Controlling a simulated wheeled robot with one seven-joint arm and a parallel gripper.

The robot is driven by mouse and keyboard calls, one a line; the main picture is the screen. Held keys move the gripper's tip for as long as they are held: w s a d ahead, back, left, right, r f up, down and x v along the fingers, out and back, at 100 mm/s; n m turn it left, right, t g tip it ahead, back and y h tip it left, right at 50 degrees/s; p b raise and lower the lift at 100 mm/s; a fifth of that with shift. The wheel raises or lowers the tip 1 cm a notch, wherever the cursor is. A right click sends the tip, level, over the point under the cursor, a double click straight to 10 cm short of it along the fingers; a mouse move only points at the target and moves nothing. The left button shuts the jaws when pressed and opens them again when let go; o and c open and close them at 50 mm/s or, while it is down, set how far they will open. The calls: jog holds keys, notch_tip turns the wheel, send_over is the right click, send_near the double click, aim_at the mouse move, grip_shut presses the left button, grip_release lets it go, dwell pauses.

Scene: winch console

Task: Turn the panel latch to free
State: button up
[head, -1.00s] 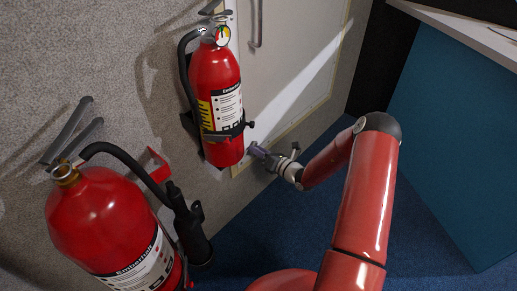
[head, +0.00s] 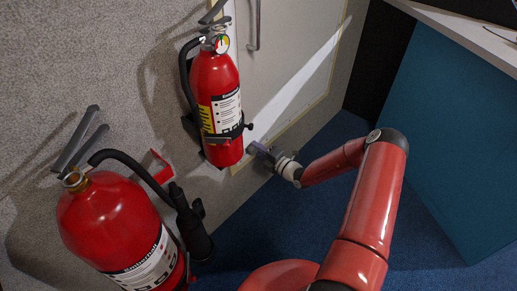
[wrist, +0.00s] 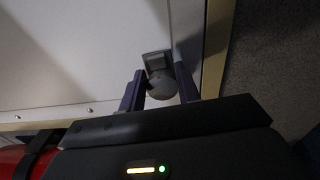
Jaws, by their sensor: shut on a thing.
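The panel latch (wrist: 161,80) is a small grey piece with a rounded knob, near the corner of a pale panel (wrist: 80,50) in the wrist view. My gripper (wrist: 160,92) has its two dark fingers on either side of the knob and is shut on it. In the head view my gripper (head: 256,149) is at the panel's lower edge, just right of the smaller fire extinguisher (head: 216,105). The latch cannot be made out in the head view. How far it is turned is not clear.
A larger red extinguisher (head: 117,228) with a black hose stands at the left. The smaller one hangs on the wall close beside my gripper. A teal console side (head: 450,130) stands at the right. Blue carpet (head: 335,205) lies open between.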

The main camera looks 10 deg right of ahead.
jog(key=shift+f+m, duration=0.1)
jog(key=shift+m, duration=0.5)
jog(key=o, duration=1)
jog(key=shift+s+d, duration=0.1)
jog(key=v, duration=0.7)
jog(key=shift+s+d, duration=0.2)
jog(key=shift+s, duration=0.05)
